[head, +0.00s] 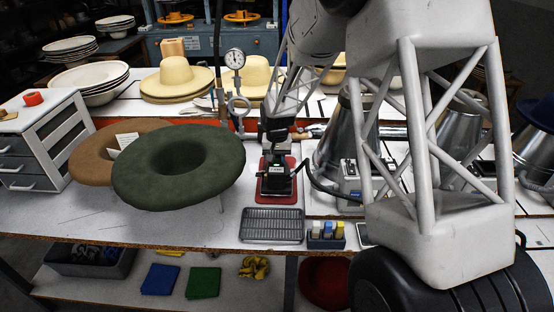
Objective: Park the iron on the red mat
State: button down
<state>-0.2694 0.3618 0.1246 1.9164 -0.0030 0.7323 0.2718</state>
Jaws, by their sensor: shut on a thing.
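The iron (277,184), a dark body with a small pale label on its front, is at the middle of the worktable. It stands over the red mat (262,192), whose edges show at its left, right and front. Its base looks close to the mat, but I cannot tell whether it is touching or slightly above. My gripper (277,142) comes down from above and is shut on the top of the iron. The arm and gripper hide part of the iron's upper end, and the fingertips are hard to make out.
A green felt hat (190,195) stands to the left. A metal cone (338,150) and a dark hose are close on the right.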

jog(key=shift+r, duration=0.1)
jog(key=c, duration=0.8)
grip_release()
jog(key=shift+f, duration=0.2)
jog(key=shift+r, duration=4)
jog(key=shift+s+d+r, duration=0.1)
